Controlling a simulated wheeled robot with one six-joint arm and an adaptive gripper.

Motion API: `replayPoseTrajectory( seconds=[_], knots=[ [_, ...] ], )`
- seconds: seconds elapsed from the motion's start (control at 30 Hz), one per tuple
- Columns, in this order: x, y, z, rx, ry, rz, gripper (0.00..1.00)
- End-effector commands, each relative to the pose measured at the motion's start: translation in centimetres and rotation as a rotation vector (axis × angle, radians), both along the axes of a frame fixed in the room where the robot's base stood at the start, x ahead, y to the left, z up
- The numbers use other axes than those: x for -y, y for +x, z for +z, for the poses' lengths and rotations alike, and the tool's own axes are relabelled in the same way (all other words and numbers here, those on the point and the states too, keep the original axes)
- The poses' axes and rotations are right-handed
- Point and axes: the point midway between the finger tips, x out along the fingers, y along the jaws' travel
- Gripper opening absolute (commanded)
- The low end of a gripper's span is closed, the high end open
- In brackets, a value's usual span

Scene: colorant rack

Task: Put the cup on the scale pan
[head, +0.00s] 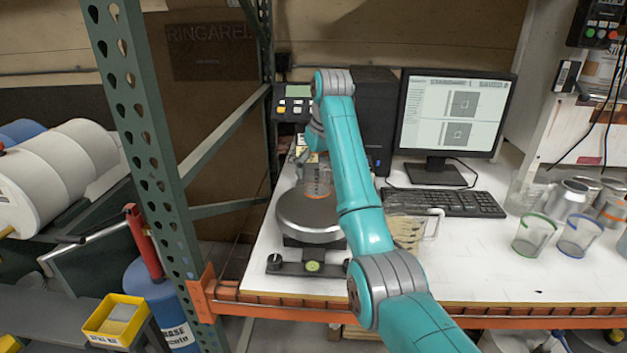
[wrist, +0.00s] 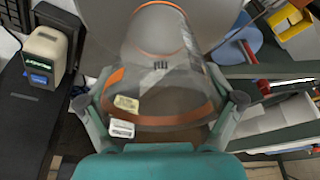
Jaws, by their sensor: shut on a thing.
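A clear cup with orange bands (head: 317,181) shows in the head view at the back part of the round grey scale pan (head: 305,222). In the wrist view the cup (wrist: 165,65) fills the middle, with my gripper's (wrist: 172,100) fingers on both sides of it. My gripper (head: 317,160) is shut on the cup; in the head view it is small and partly hidden by my arm. The pan (wrist: 108,20) shows behind the cup in the wrist view. I cannot tell whether the cup's base touches the pan.
A clear pitcher (head: 408,230) stands right of the scale, partly behind my arm. A keyboard (head: 455,202) and monitor (head: 452,115) are behind it. A green-rimmed cup (head: 534,237), a blue-rimmed cup (head: 579,238) and metal cans (head: 567,198) stand at the right. A green rack post (head: 150,130) rises left.

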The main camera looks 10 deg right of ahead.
Motion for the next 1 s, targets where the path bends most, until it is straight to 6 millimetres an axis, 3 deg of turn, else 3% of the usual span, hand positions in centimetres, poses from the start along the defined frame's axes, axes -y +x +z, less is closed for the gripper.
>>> replayPoseTrajectory(
  seconds=[0.27,0.63,0.67,0.7,1.0],
  knots=[
    [0.6,-0.4,-3.5,-0.002,0.000,0.000,0.67],
    [0.6,-0.3,-4.0,-0.001,0.000,0.000,0.67],
    [0.6,-0.3,-3.9,-0.001,0.000,0.000,0.95],
    [0.6,-0.3,-3.9,-0.001,0.000,0.000,1.00],
    [0.6,-0.3,-3.9,-0.001,0.000,0.000,1.00]
  ],
)
